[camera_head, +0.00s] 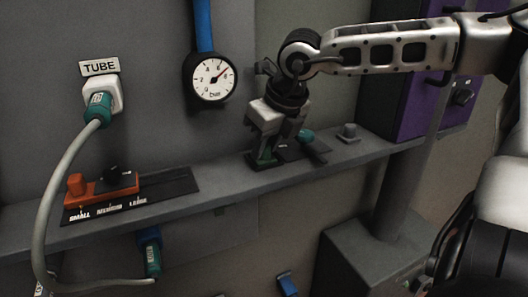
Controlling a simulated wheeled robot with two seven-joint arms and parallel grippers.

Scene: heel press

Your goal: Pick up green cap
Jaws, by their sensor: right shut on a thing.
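The green cap (264,157) is at the shelf, low between the fingers of my right gripper (264,150). The gripper points down and is shut on it; the fingers hide much of the cap. I cannot tell whether the cap still touches the shelf. A teal-green piece (305,136) lies just right of the gripper on a dark mat. My left gripper is out of view.
A grey shelf (225,187) runs along the wall. On it are an orange slider block (100,187) with size labels at left and a small grey knob (349,131) at right. A gauge (213,79) hangs above. A hose (50,190) loops down from the TUBE socket (103,86).

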